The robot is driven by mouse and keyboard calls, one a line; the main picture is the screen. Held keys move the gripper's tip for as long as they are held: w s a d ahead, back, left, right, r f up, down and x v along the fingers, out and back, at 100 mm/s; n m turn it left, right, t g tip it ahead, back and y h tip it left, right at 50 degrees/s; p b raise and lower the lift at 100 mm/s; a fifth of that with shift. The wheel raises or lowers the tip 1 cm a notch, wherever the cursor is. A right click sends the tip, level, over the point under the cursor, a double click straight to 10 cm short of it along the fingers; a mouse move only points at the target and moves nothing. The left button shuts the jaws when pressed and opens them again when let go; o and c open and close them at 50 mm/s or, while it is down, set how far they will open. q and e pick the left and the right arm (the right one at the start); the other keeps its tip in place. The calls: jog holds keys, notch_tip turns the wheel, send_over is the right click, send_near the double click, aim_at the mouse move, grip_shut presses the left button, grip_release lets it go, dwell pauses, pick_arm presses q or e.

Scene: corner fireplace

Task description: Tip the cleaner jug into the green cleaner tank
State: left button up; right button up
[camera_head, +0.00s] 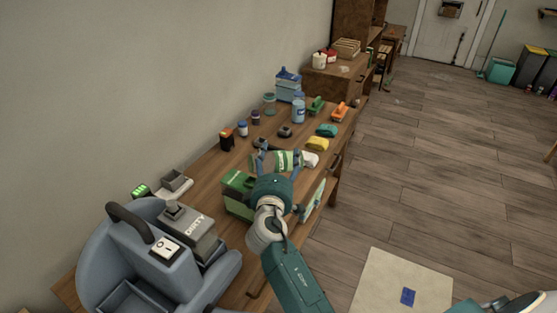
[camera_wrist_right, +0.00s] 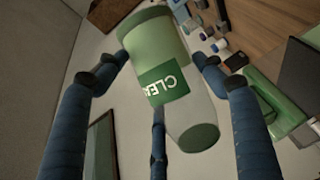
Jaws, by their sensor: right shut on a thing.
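The cleaner jug (camera_head: 290,158), pale with green parts, lies nearly sideways in my right gripper (camera_head: 280,163). In the right wrist view the jug (camera_wrist_right: 166,55) has a green label with partly visible white letters, and the blue fingers of my right gripper (camera_wrist_right: 163,60) are around it. The green cleaner tank (camera_head: 237,184) stands on the bench, just left of and nearer than the jug, partly hidden by my right arm. The head view does not clearly show the jug's mouth or any liquid. My left gripper is not in view.
A blue-grey cleaning machine with a grey tank (camera_head: 190,236) marked DIRTY stands at the front left. Bottles such as a blue one (camera_head: 298,108), a yellow sponge (camera_head: 317,144) and small items fill the bench's far part. The floor (camera_head: 430,160) to the right is largely clear.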

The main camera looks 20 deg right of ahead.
jog(key=shift+b, duration=0.35)
dwell(0.6)
jog(key=shift+n, duration=0.4)
